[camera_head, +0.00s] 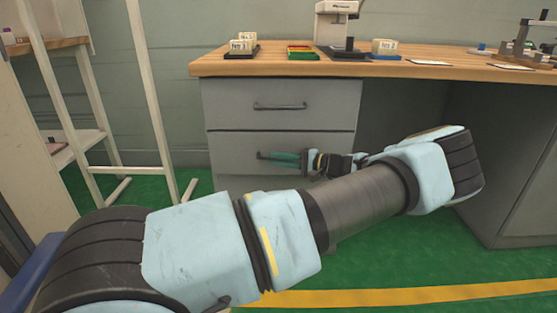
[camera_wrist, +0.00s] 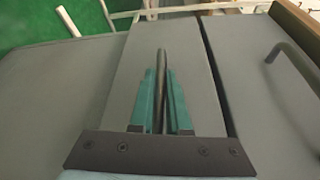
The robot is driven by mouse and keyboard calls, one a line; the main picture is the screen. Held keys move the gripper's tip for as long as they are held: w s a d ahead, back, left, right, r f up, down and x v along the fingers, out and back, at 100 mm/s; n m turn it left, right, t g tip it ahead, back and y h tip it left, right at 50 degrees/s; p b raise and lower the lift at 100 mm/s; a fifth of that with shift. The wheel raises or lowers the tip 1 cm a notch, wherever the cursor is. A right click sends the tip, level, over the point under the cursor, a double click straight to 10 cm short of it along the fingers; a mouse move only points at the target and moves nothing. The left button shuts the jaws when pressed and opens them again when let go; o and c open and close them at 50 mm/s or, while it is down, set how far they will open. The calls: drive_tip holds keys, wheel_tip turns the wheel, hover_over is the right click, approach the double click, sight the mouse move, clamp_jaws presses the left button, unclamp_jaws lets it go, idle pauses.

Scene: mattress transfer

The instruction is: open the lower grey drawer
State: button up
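The lower grey drawer (camera_head: 230,150) sits under the upper drawer in the cabinet at the left of the desk; its front looks flush in the head view. My gripper (camera_head: 272,157) is at this drawer's dark bar handle (camera_head: 262,155). In the wrist view, the green fingers of my gripper (camera_wrist: 162,85) lie on both sides of the handle (camera_wrist: 162,62), close against it, and look shut on it. The lower drawer front (camera_wrist: 200,75) fills the middle of that view. My arm hides part of the drawer's right and lower side in the head view.
The upper drawer (camera_head: 230,100) with its own handle (camera_head: 280,106) is shut above. The wooden desktop (camera_head: 225,68) carries small boxes and a microscope-like device (camera_head: 338,25). A white frame rack (camera_head: 150,90) stands left. Green floor (camera_head: 420,270) is clear in front.

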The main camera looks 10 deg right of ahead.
clamp_jaws()
idle(0.8)
drive_tip(key=s+a+p, duration=0.2)
drive_tip(key=s+p, duration=0.3)
drive_tip(key=s, duration=0.9)
drive_tip(key=s+a+p, duration=0.3)
drive_tip(key=s+p, duration=0.3)
drive_tip(key=s, duration=0.8)
drive_tip(key=shift+s+a+p, duration=0.2)
drive_tip(key=shift+p, duration=0.1)
drive_tip(key=o, duration=0.5)
unclamp_jaws()
drive_tip(key=shift+o, duration=0.2)
